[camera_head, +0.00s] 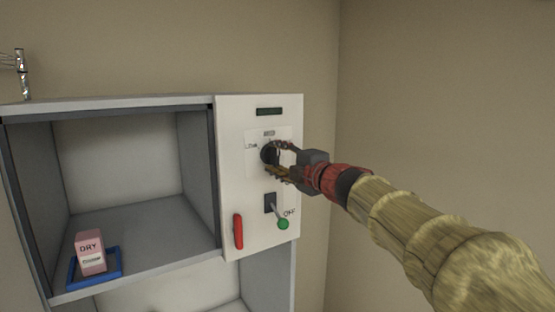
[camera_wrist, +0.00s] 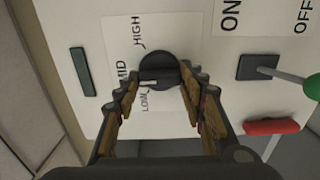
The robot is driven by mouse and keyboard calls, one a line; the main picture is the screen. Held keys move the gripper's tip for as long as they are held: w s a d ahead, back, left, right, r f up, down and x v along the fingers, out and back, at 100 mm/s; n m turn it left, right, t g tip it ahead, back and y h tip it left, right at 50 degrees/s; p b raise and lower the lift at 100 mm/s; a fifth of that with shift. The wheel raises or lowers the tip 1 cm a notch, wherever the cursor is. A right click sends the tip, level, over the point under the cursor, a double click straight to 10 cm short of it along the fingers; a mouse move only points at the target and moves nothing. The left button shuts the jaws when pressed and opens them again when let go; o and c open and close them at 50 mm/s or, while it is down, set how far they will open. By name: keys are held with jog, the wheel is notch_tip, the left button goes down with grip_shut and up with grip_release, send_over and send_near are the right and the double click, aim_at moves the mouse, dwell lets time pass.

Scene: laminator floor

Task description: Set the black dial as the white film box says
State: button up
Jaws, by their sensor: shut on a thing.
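The black dial (camera_head: 268,153) is on the white control panel. In the wrist view, the dial (camera_wrist: 158,69) has the labels HIGH, MID and LOW around its left side. A pale mark shows on its lower-left part, towards MID and LOW; its exact setting is hard to tell. My gripper (camera_head: 272,158) is shut on the dial, with a finger on each side in the wrist view (camera_wrist: 158,92). No white film box shows; a pink box (camera_head: 90,252) with a white label reading DRY stands on the left. The smaller print is unreadable.
The pink box stands in a blue tray (camera_head: 118,265) inside the open grey cabinet. Below the dial are a green-knobbed lever (camera_head: 283,223), tilted towards OFF, and a red handle (camera_head: 238,231). A dark display (camera_head: 269,111) is above. A metal fixture (camera_head: 22,75) stands on top.

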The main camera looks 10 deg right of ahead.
jog(key=shift+f, duration=0.1)
jog(key=o, duration=1.2)
jog(key=shift+c, duration=0.2)
jog(key=v, duration=1.2)
